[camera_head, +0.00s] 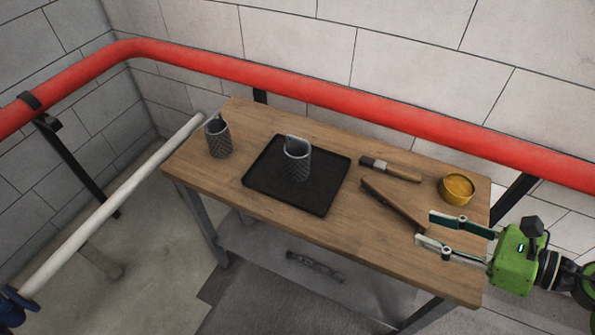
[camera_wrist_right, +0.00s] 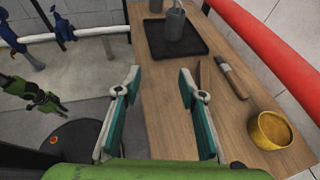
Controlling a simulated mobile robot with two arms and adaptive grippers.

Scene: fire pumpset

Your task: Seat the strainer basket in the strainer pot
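Two grey mesh baskets with small top handles stand upright on the wooden table. One basket (camera_head: 218,138) is on bare wood near the left end. The other basket (camera_head: 297,160) stands on a black tray (camera_head: 320,202) near the middle; it also shows in the right wrist view (camera_wrist_right: 175,24). I cannot pick out a strainer pot. My right gripper (camera_head: 432,229) is open and empty over the table's right end, well apart from both baskets. Its spread fingers show in the right wrist view (camera_wrist_right: 160,80). Green and black parts at that view's left may be my left gripper (camera_wrist_right: 38,100).
A brush (camera_head: 392,170), a wooden-handled tool (camera_head: 393,204) and a yellow tin (camera_head: 456,189) lie on the table's right half. A red pipe (camera_head: 300,88) runs along the wall behind. A white pipe (camera_head: 115,205) slopes past the left end. The front right tabletop is bare.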

